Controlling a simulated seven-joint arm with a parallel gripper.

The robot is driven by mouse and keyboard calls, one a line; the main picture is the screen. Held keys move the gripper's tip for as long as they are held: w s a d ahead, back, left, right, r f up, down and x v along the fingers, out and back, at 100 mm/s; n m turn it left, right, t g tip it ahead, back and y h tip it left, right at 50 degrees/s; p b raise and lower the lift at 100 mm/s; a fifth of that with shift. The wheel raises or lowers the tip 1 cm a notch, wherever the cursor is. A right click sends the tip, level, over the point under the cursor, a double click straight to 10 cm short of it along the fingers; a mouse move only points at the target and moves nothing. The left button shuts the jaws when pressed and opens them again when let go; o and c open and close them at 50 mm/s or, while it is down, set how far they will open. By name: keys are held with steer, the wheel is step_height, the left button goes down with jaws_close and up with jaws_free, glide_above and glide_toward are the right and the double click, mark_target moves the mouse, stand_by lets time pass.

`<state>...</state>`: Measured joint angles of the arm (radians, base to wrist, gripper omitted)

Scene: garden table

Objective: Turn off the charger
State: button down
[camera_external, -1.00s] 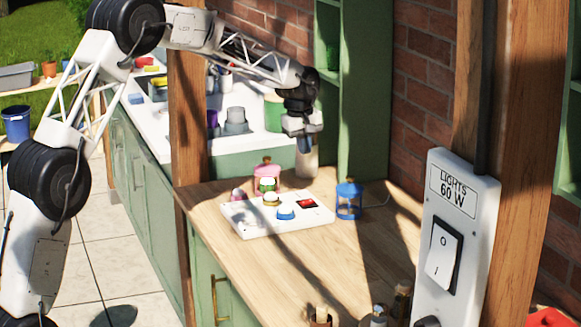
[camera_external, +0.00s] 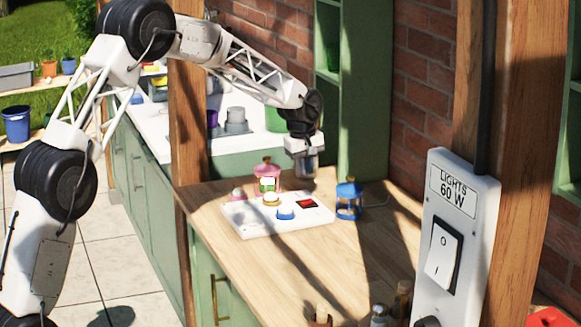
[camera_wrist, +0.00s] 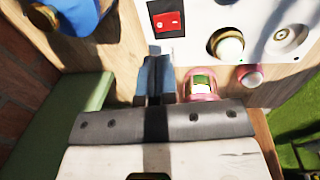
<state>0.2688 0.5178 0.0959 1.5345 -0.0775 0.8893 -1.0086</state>
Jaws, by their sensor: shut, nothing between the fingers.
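The charger (camera_external: 262,222) is a white flat box on the wooden counter, with a red rocker switch (camera_external: 306,204) near its right end. The switch also shows in the wrist view (camera_wrist: 168,22), on a dark plate at the top. My gripper (camera_external: 305,176) is shut and empty, above the counter behind the charger's right end. In the wrist view its fingertips (camera_wrist: 155,62) point towards the charger's edge, just short of the switch. I cannot tell the switch's position.
A blue lantern (camera_external: 348,201) stands right of the charger, close to my gripper. A pink lantern (camera_external: 266,170) stands behind the charger. A wall box labelled lights (camera_external: 458,240) is at the front right. The counter's middle is clear.

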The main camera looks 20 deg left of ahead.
mark_target(310, 200)
steer(key=shift+w+d+f, duration=0.1)
steer(key=shift+w+f, duration=0.05)
steer(key=shift+f, duration=1.15)
steer(key=shift+w+d+f, duration=0.1)
steer(key=shift+d+f, duration=0.05)
steer(key=shift+f, duration=1.2)
steer(key=shift+w+d+f, duration=0.1)
steer(key=shift+w+f, duration=0.05)
steer(key=shift+f, duration=1.15)
steer(key=shift+f, duration=0.4)
